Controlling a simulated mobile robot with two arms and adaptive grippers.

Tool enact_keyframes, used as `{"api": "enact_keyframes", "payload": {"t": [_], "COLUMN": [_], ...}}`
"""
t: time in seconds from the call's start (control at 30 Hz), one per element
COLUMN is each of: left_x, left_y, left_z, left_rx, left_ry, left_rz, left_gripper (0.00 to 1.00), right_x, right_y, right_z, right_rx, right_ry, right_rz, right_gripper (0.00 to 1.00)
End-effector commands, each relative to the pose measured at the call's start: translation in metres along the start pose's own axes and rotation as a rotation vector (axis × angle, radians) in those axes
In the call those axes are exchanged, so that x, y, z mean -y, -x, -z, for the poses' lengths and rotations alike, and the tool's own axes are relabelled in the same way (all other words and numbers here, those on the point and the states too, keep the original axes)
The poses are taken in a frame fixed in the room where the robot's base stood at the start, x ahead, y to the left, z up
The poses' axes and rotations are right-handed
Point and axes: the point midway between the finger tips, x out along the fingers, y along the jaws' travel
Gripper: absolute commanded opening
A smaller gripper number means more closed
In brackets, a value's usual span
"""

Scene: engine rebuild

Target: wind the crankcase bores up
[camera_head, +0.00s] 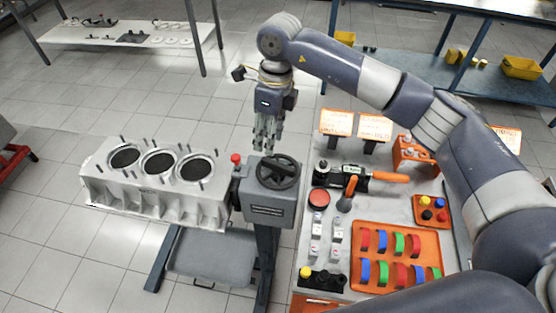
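The silver crankcase (150,202) is mounted on the left side of the grey stand head (268,210). Its three dark bores (160,163) face up, with studs standing around them. A black handwheel (278,172) sits on top of the stand head, with a red knob (236,158) at its left. My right gripper (267,146) points down just above and slightly left of the handwheel, seemingly apart from it. Its fingers look close together, but their gap is too small to judge. Nothing is visibly held. My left gripper is not in view.
The orange-and-grey workbench (336,277) right of the stand carries a tray of coloured rings (400,258), a red button (319,198) and tools with orange handles (388,177). A low shelf (130,38) and a blue rack (470,85) stand behind. Tiled floor is clear around the stand.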

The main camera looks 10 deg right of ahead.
Motion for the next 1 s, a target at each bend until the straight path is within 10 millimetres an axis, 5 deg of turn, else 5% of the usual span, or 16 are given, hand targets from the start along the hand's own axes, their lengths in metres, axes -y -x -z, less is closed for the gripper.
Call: {"api": "enact_keyframes", "payload": {"t": [0.27,0.7,1.0], "left_x": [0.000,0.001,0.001], "left_y": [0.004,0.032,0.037], "left_z": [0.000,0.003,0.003], "left_rx": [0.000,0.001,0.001], "left_ry": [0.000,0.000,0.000], "left_rz": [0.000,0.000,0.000], "left_gripper": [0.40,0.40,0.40], "right_x": [0.020,0.025,0.028], "right_y": [-0.006,-0.081,-0.106], "right_z": [0.017,0.024,0.025], "right_rx": [-0.081,-0.081,-0.078], "right_ry": [-0.126,-0.123,-0.121], "right_rz": [0.085,0.083,0.085], "right_gripper": [0.35,0.35,0.35]}}
